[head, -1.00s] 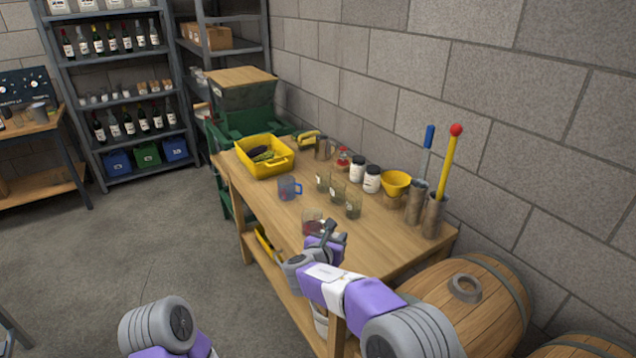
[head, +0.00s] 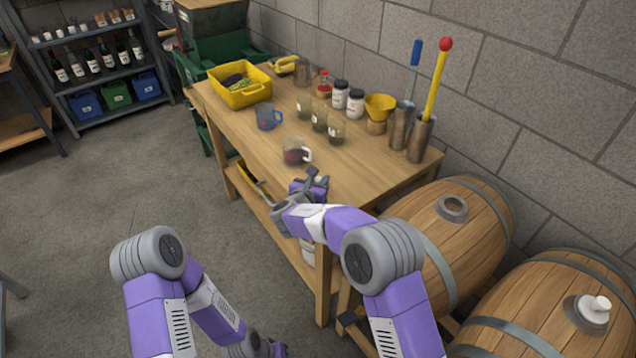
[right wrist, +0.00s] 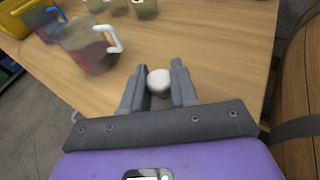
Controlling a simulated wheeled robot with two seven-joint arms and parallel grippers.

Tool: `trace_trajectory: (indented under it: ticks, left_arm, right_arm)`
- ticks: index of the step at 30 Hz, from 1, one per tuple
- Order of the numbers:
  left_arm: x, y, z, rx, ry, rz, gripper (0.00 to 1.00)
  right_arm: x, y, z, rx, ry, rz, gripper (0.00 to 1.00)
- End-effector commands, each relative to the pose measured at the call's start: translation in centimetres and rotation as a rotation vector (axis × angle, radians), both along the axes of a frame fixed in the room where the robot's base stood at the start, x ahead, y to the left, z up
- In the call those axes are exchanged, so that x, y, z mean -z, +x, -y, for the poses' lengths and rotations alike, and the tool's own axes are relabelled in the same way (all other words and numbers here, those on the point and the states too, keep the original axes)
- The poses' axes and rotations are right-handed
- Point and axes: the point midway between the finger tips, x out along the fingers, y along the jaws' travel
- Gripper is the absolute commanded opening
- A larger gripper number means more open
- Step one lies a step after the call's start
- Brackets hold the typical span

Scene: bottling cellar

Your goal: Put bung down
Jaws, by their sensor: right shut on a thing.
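My right gripper (head: 316,182) is over the near part of the wooden workbench (head: 350,177). In the right wrist view my right gripper (right wrist: 158,72) is shut on a whitish bung (right wrist: 158,82), its rounded end showing between the fingers. The bung appears above the bench top or close to it; I cannot tell whether it touches. In the head view the held bung cannot be made out. My left arm hangs low at the bottom of the head view, with its gripper out of sight.
A blue-handled jug (head: 268,117), several glasses, jars and a yellow tub (head: 243,99) stand farther back. Right of the bench lie a barrel with an open hole (head: 453,207) and a barrel with a white bung (head: 598,304).

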Motion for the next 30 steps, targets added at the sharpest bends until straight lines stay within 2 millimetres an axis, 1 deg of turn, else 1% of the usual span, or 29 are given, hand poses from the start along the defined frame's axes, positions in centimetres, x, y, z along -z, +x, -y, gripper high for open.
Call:
trace_trajectory:
  ticks: [4, 8, 9, 13, 20, 24, 26, 30]
  left_arm:
    - [-0.1, 0.0, 0.0, 0.0, 0.0, 0.0, 0.43]
    - [0.2, 0.0, 0.0, 0.0, 0.0, 0.0, 0.43]
    - [0.1, 0.0, 0.0, 0.0, 0.0, 0.0, 0.43]
    - [0.1, 0.0, 0.0, 0.0, 0.0, 0.0, 0.43]
    - [0.1, 0.0, 0.0, 0.0, 0.0, 0.0, 0.43]
    - [-0.3, 0.0, 0.0, 0.0, 0.0, 0.0, 0.43]
    - [-0.4, 0.0, 0.0, 0.0, 0.0, 0.0, 0.43]
    - [-0.9, 0.0, 0.0, 0.0, 0.0, 0.0, 0.43]
  right_arm:
    - [-0.1, 0.0, 0.0, -0.001, 0.0, 0.0, 0.0]
    - [0.2, 0.0, 0.0, -0.001, 0.0, 0.0, 0.0]
    - [0.1, 0.0, 0.0, -0.001, 0.001, -0.001, 0.34]
    - [0.1, 0.0, 0.0, -0.001, 0.001, -0.001, 0.54]
    - [0.1, 0.0, 0.0, -0.001, 0.001, -0.001, 0.54]
    - [-0.4, -0.1, -0.1, -0.001, 0.0, 0.0, 0.54]
    - [-0.6, -0.8, -0.4, -0.003, 0.0, 0.0, 0.54]
    - [-1.5, -3.1, -1.3, -0.006, -0.002, 0.0, 0.54]
